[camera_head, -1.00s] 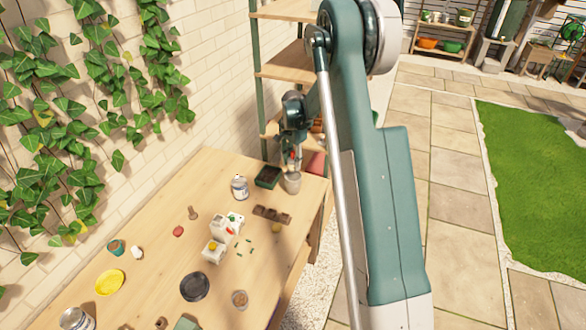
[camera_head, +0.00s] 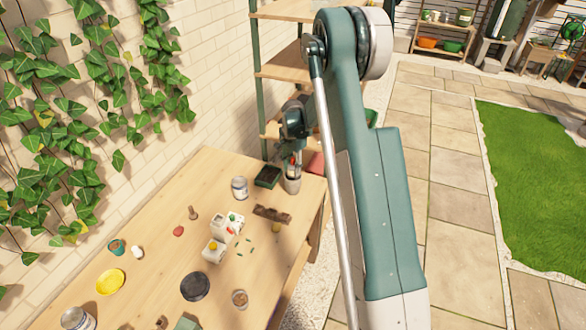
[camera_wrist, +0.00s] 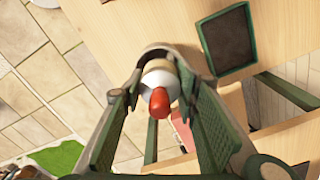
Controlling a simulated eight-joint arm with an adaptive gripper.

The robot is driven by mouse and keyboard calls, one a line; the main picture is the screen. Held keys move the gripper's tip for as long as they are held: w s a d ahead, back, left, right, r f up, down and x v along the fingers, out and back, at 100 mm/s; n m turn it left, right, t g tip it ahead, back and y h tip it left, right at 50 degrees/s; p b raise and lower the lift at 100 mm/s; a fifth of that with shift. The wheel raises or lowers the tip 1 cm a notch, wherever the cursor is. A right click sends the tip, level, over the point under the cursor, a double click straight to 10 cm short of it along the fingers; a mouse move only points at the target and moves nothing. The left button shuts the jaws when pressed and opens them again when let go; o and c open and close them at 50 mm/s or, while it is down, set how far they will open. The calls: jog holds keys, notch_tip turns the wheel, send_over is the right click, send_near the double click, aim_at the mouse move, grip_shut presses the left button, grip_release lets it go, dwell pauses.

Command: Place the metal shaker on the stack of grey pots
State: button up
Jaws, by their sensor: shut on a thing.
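The metal shaker (camera_wrist: 157,76) is a pale, shiny round body with a red top, between the fingertips of my gripper (camera_wrist: 158,92) in the wrist view. My gripper is shut on it. The stack of grey pots (camera_head: 293,184) stands at the far right corner of the table, and my gripper (camera_head: 293,166) is right above it in the head view. The rim of the stack (camera_wrist: 166,50) shows just past the shaker in the wrist view. I cannot tell whether the shaker touches the stack.
A tin (camera_head: 239,188), a brown tray (camera_head: 272,214) and white pots (camera_head: 216,250) are nearer on the wooden table (camera_head: 155,235). Shelves (camera_head: 278,70) rise behind. The table edge is close on the right.

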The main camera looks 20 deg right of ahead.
jog(key=shift+f, duration=0.25)
jog(key=o, duration=0.9)
jog(key=shift+r, duration=0.1)
jog(key=shift+r, duration=0.2)
jog(key=shift+r+b, duration=0.45)
jog(key=shift+r, duration=5.5)
